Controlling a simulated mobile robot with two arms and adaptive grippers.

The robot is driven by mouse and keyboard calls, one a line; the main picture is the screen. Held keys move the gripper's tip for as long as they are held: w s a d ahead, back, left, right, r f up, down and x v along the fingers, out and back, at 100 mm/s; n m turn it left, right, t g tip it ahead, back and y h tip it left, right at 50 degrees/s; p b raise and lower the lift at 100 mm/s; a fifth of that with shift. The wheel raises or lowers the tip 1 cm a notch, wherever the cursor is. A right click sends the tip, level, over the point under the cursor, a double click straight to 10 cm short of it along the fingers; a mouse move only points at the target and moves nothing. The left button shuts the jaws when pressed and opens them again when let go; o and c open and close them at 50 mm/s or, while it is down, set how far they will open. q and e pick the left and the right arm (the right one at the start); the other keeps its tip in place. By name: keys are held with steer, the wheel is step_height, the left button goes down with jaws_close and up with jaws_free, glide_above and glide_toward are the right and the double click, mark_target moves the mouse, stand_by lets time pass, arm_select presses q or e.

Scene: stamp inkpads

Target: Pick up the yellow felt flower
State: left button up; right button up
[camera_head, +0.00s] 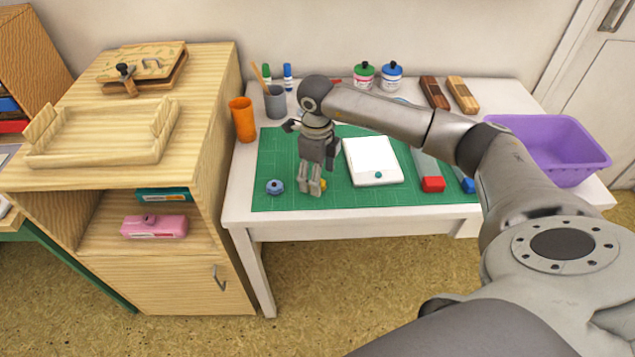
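The yellow felt flower (323,183) is a small yellow patch on the green cutting mat (275,150), mostly hidden by my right gripper's fingers. My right gripper (310,188) points down at the mat from above, its fingertips right beside the yellow patch. Whether the fingers are around the flower or touching it cannot be made out. My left gripper is out of view.
A blue round piece (275,187) lies just left of the gripper. A white pad (372,160), a red-ended block (433,184) and a purple basket (560,150) are to the right. An orange cup (242,120) and grey cup (275,103) stand behind left.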

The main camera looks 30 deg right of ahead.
steer(key=shift+f, duration=0.9)
steer(key=shift+c, duration=0.3)
steer(key=c, duration=0.7)
steer(key=shift+r, duration=0.15)
